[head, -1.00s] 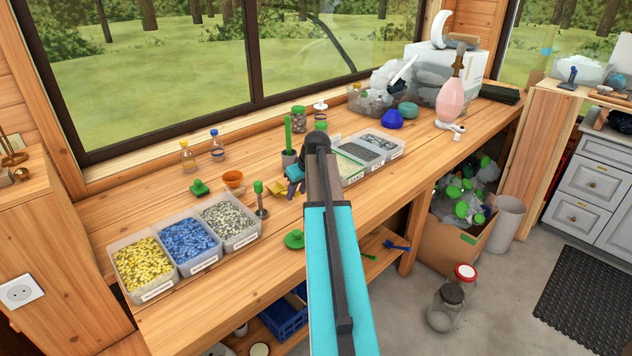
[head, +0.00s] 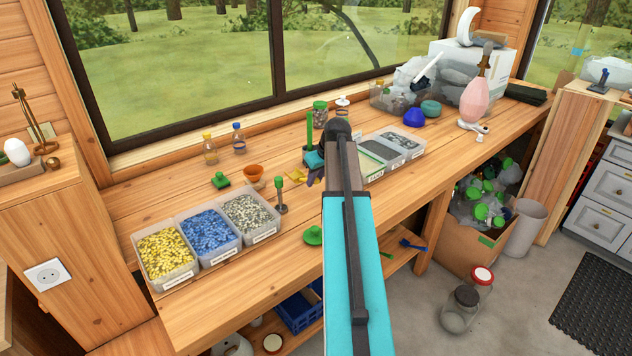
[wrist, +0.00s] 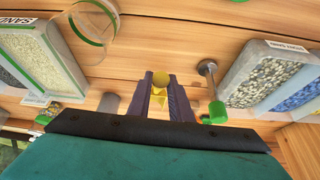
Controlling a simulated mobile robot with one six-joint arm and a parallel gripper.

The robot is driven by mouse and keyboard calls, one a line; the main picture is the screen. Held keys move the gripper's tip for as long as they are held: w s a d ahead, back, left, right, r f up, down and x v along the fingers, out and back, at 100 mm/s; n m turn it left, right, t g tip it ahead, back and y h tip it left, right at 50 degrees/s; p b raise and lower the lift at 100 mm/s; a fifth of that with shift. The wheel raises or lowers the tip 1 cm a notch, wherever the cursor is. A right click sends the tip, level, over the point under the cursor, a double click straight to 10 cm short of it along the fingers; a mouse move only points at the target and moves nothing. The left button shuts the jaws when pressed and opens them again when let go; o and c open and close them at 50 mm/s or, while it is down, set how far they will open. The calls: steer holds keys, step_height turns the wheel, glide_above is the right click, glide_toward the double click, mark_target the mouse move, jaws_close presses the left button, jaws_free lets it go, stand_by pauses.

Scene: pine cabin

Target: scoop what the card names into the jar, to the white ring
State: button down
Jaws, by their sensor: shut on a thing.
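My gripper (wrist: 161,102) is shut on a small yellow thing (wrist: 161,80), which looks like a scoop. It shows between the dark purple fingers in the wrist view. In the head view, a yellow piece (head: 296,177) shows low over the bench, left of my gripper (head: 314,170); I cannot tell whether it touches the wood. A clear jar (wrist: 93,24) with a green band is at the upper left of the wrist view, beside the tray labelled sand (wrist: 42,55). My arm hides part of the bench, and I cannot read a card.
Trays of yellow (head: 165,254), blue (head: 208,234) and grey gravel (head: 248,212) stand at left. More trays (head: 400,145) stand right of my arm. A green-handled metal tool (head: 281,195), an orange bowl (head: 253,172) and a green-lidded jar (head: 320,110) stand nearby.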

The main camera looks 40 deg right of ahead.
steer(key=shift+r+p, duration=0.45)
steer(key=shift+r, duration=0.65)
steer(key=shift+s, duration=0.1)
